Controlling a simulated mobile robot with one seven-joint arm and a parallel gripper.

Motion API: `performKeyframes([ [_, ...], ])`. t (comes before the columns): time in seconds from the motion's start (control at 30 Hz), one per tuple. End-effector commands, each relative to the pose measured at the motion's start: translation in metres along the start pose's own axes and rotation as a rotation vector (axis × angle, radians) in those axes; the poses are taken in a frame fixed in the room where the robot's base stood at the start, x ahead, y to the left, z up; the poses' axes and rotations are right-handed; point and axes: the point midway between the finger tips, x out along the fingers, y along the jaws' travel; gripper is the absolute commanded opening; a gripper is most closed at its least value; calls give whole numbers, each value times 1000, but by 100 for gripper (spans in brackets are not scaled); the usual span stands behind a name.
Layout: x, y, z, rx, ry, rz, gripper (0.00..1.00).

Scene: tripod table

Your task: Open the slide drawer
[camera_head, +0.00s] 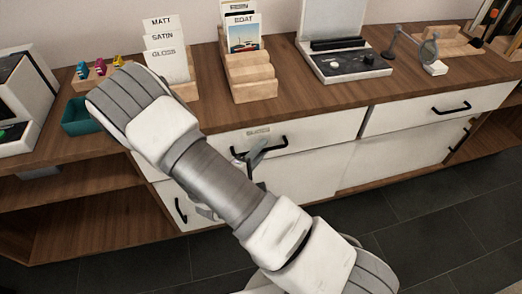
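The drawer (310,134) with a small label plate (258,131) is a white front under the wooden counter, in the middle of the head view. The label's text is too small to read surely. The drawer looks shut, flush with the cabinet. Its black bar handle (276,146) lies below the label. My gripper (252,158) is at the left part of this handle; only a grey finger part shows. The rest is hidden behind my arm, so I cannot tell whether it touches the handle or is open or shut.
Another white drawer (440,108) with a black handle is to the right, with more white fronts below. The wooden counter (205,112) holds card stands, a dark-topped device (345,62) and a teal tray (78,118). Open wooden shelves are at left. The dark tiled floor (420,225) in front is clear.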

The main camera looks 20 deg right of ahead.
Motion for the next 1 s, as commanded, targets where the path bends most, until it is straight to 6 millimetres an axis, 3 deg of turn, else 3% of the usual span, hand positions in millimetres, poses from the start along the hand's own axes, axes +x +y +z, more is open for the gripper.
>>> performKeyframes([
  [0.13,0,0,0,0,0,0,27],
  [0.3,0,0,0,0,0,0,0],
  [1.0,-1,0,0,0,0,0,0],
])
